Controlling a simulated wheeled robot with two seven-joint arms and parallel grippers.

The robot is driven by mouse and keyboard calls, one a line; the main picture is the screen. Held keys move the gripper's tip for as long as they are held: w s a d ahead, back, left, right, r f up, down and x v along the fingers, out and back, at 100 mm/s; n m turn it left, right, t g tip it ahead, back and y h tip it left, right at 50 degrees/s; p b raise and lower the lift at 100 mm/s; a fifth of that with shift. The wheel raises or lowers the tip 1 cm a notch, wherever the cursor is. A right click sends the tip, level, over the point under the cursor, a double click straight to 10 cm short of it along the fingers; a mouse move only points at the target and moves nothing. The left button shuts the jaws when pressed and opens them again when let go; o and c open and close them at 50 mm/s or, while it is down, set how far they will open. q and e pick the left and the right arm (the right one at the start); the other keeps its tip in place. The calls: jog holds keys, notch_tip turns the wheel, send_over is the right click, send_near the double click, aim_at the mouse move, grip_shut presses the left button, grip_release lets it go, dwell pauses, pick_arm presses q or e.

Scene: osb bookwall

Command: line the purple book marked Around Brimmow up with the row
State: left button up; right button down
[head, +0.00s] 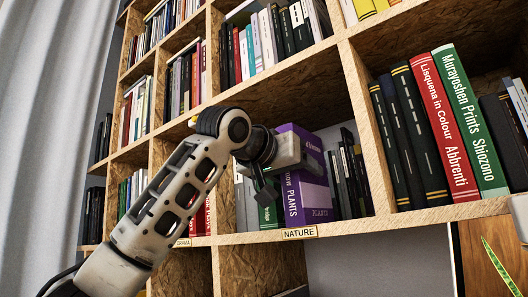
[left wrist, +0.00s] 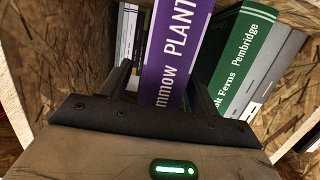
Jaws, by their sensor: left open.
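The purple book (head: 306,190) stands upright in the shelf compartment above the NATURE label, its spine out past its neighbours. Its white spine lettering is partly hidden; "PLANTS" can be read. In the left wrist view the purple spine (left wrist: 178,55) rises between my two dark fingers. My left gripper (head: 266,188) is open in front of the compartment, with a finger on each side of the spine. I cannot tell whether the fingers touch it. The row's green book (head: 269,215) stands beside it, also in the left wrist view as a green spine (left wrist: 243,52).
Dark books (head: 347,175) stand right of the purple book. The shelf board (head: 350,228) carries the NATURE label (head: 299,233). A wooden upright (head: 366,130) divides this compartment from one with red and green books (head: 462,125). A grey curtain hangs at far left.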

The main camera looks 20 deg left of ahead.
pick_arm(q)
jog(key=b+v, duration=0.5)
jog(key=v, duration=1.1)
jog(key=shift+s, duration=0.1)
